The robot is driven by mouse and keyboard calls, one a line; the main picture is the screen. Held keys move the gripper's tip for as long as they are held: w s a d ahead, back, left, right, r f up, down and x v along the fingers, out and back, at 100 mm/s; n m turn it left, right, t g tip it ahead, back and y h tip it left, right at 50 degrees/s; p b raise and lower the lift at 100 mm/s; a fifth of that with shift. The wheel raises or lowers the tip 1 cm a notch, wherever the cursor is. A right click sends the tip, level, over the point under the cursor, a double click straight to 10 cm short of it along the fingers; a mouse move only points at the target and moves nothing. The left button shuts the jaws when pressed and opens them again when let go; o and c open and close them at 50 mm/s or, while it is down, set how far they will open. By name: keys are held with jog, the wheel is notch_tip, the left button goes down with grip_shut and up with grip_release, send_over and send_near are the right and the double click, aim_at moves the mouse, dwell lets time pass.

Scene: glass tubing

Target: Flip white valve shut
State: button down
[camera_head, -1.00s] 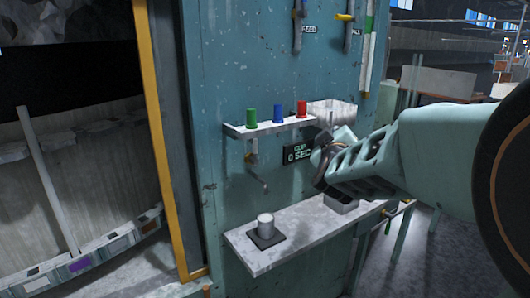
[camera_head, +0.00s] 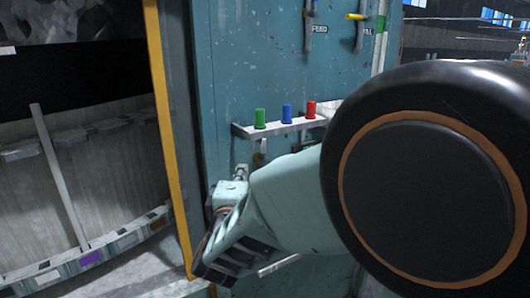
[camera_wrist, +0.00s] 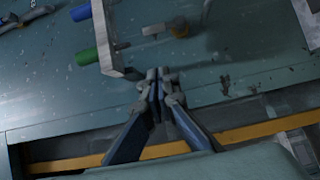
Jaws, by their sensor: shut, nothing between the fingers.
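My gripper (camera_head: 241,171) is low on the teal panel, left of and below the shelf, with its fingertips pointing up. In the wrist view my gripper (camera_wrist: 160,74) has its fingertips together and empty, just beyond the shelf's end. A pale valve-like piece (camera_wrist: 153,30) with a brownish fitting (camera_wrist: 180,28) shows past the fingertips, apart from them. It looks like the white valve, but I cannot be sure. In the head view a pale fitting (camera_head: 263,146) under the shelf is partly hidden by my arm.
The shelf (camera_head: 248,131) carries green (camera_head: 260,118), blue (camera_head: 286,114) and red (camera_head: 311,110) knobs. Handles marked FEED (camera_head: 309,38) and FILL (camera_head: 358,38) are above. A yellow post (camera_head: 165,120) stands left. My arm hides most of the lower ledge.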

jog(key=shift+w, duration=0.15)
send_near(262, 150)
jog(key=w+a, duration=0.3)
jog(key=a, duration=0.1)
jog(key=w+d, duration=0.1)
jog(key=w, duration=0.1)
jog(key=w+d+r+p, duration=0.1)
jog(key=d, duration=0.1)
jog(key=shift+w, duration=0.35)
jog(key=shift+p, duration=0.3)
jog(key=shift+w+d+r+m+p, duration=0.1)
jog(key=shift+d+m+p, duration=0.05)
jog(key=shift+m+p, duration=0.15)
